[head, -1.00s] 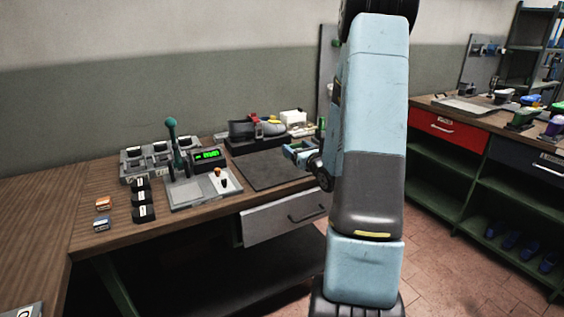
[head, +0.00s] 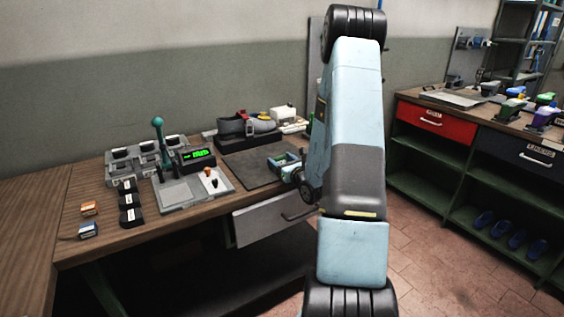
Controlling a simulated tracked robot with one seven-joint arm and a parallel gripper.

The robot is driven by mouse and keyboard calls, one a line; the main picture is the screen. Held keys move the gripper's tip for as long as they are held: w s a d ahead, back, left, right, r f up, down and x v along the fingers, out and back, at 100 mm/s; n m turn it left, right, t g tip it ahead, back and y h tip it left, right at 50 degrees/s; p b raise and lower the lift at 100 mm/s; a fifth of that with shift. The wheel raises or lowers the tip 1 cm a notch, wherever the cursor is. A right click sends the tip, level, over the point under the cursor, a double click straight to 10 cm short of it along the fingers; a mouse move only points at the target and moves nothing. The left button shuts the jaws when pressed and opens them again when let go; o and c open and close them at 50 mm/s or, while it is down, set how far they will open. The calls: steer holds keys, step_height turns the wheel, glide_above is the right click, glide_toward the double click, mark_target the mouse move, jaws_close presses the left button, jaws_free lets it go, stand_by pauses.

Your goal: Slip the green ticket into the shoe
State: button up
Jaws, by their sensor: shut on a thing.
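A grey shoe (head: 233,126) lies on a dark block at the back of the bench, with a red part and a yellow part beside its right end. My gripper (head: 281,161) is low over the dark mat, to the right of and nearer than the shoe, and apart from it. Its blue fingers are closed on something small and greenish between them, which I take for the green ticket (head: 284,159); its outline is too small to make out. My forearm hides the bench to the right.
Grey trays, black blocks and small boxes (head: 88,208) are further left. The drawer (head: 270,217) below sticks out. A second bench is at right.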

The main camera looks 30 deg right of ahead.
steer(key=o, duration=1)
